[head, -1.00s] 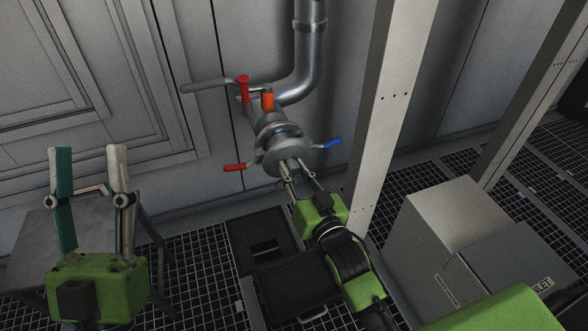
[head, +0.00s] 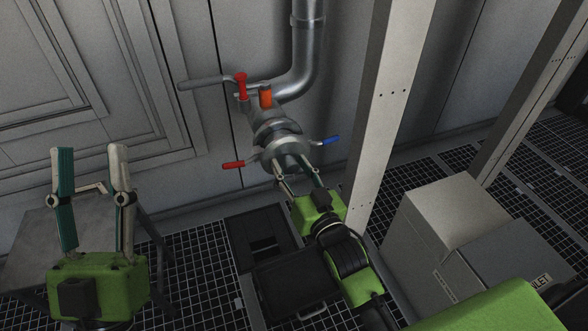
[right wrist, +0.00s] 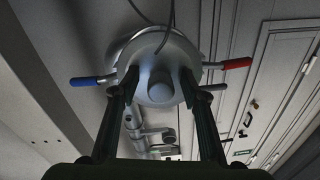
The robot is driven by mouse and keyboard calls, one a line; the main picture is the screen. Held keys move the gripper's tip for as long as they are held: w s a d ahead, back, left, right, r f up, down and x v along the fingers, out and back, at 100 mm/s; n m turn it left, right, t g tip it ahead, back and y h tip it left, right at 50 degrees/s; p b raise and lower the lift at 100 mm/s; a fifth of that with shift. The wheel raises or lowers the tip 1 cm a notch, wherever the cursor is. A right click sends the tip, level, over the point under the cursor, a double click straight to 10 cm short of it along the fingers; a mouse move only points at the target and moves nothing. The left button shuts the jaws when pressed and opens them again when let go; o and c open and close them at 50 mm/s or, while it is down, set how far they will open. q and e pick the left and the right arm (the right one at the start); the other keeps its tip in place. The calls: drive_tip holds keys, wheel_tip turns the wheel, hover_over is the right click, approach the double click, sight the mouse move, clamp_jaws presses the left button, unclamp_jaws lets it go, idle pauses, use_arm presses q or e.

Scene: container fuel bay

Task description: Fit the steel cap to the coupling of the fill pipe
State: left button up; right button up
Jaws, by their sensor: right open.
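The round steel cap (right wrist: 160,70) with a central knob (right wrist: 161,86) faces my right gripper in the right wrist view. In the head view the cap (head: 285,157) appears seated at the mouth of the coupling (head: 276,133) on the fill pipe (head: 309,50). My right gripper (head: 291,165) is open, with its fingertips on either side of the knob, close to the cap; I cannot tell whether they touch it. The red-gripped lever (head: 233,165) and blue-gripped lever (head: 329,141) stick out to the sides. My left gripper (head: 91,153) is open and empty, pointing up at the left.
A valve with a red-ended handle (head: 241,85) and an orange part (head: 265,96) sits above the coupling. A pale post (head: 388,100) stands just right of it. A grey table (head: 30,245) is at left, a grey box (head: 425,225) at right, and an open black case (head: 290,282) below.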

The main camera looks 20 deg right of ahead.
drive_tip(key=s+d, duration=0.1)
drive_tip(key=s, duration=1.1)
